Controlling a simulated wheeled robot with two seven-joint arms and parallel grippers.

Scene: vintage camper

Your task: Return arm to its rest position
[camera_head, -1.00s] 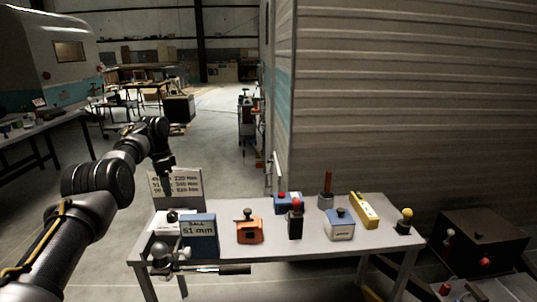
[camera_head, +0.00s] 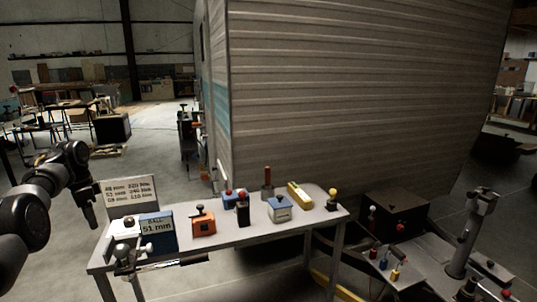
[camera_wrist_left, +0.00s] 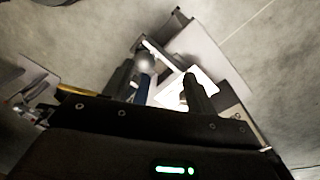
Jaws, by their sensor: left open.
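My left arm comes in from the left in the head view, bent at the elbow, with its gripper (camera_head: 90,217) hanging down just left of the table (camera_head: 245,235). In the left wrist view the two dark fingers of my left gripper (camera_wrist_left: 158,88) stand apart with nothing held between them. Beyond the fingers, part of the table end and a ball-shaped metal part (camera_wrist_left: 145,62) show. My right gripper is not in view.
On the table are a sign (camera_head: 130,191), a blue box marked 51 mm (camera_head: 158,232), an orange device (camera_head: 203,222), a blue-white box (camera_head: 279,209) and a yellow bar (camera_head: 299,195). A ribbed camper wall (camera_head: 350,90) stands behind.

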